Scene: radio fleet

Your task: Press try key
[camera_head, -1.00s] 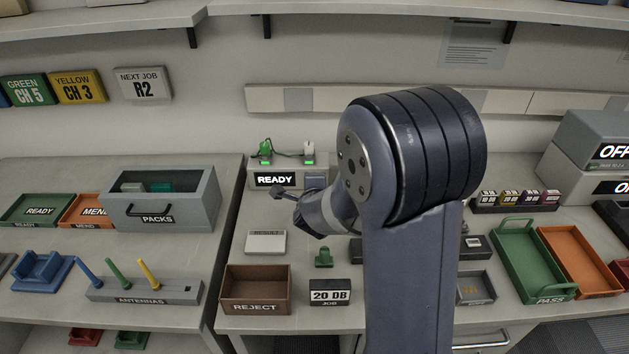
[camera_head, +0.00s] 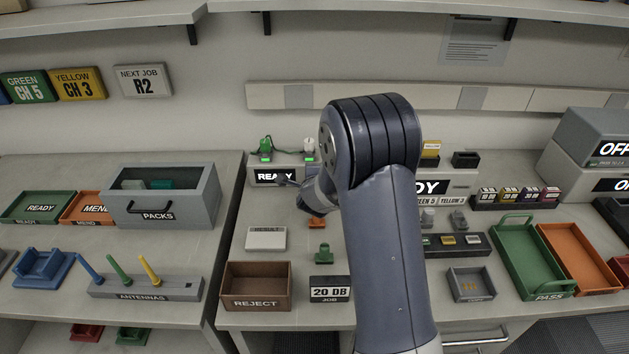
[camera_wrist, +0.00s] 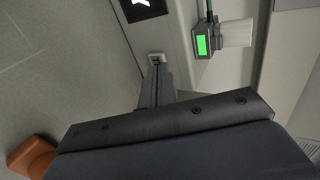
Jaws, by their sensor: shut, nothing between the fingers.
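The READY box (camera_head: 259,176) stands at the back of the middle bench, with a lit display on its front. No key label is readable, and contact is unclear.
A green plug (camera_head: 265,147) and a white plug (camera_head: 309,147) stand on the box by green lights. An orange piece (camera_head: 317,223), a RESULT plate (camera_head: 266,238) and a green piece (camera_head: 322,252) lie in front. A second READY unit (camera_head: 450,186) is partly behind my arm.

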